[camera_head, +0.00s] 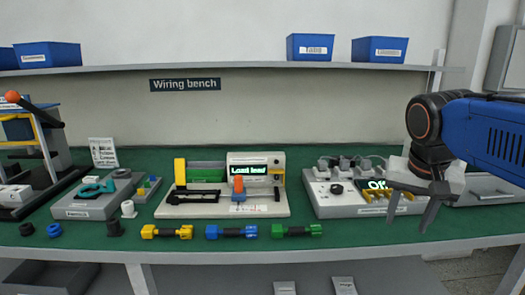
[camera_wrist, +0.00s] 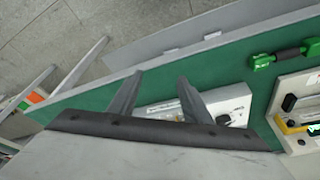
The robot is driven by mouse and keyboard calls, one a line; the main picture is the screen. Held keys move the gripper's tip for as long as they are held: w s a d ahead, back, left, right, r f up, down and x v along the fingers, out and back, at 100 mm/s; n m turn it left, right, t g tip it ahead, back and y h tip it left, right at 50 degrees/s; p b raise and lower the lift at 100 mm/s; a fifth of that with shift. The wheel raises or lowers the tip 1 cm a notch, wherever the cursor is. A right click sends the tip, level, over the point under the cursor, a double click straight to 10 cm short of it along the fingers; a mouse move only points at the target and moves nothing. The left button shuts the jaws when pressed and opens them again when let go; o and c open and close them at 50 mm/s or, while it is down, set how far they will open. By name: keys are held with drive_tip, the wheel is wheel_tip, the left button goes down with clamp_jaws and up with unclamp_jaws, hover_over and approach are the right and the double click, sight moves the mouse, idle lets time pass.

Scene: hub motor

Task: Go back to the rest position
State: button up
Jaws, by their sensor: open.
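My gripper (camera_head: 407,218) hangs at the right of the head view, in front of the grey power box (camera_head: 324,205) with the display. Its two fingers are apart, and nothing shows between them. The wrist view also shows the open fingers (camera_wrist: 155,95) pointing over the green bench top, with a white box (camera_wrist: 220,102) partly hidden behind them. My blue arm comes in from the right edge of the head view and covers part of the box and the tray behind it.
The green bench (camera_head: 350,238) holds a tester (camera_head: 270,208) reading "Load lead" and yellow (camera_head: 167,231), blue (camera_head: 231,231) and green (camera_head: 297,230) handled parts along its front. A fixture (camera_head: 92,208) and lever press (camera_head: 42,150) stand left. A shelf (camera_head: 240,67) with blue bins runs above.

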drive_tip(key=s+a+f+n+t+y, duration=0.1)
drive_tip(key=s+a+f+n, duration=0.2)
drive_tip(key=s+f, duration=0.7)
wheel_tip(320, 180, down, 4)
drive_tip(key=n, duration=0.2)
drive_tip(key=shift+s+f+n+t+y, duration=0.15)
drive_tip(key=shift+s+n+t+y, duration=0.15)
drive_tip(key=shift+n+t, duration=0.1)
idle(0.8)
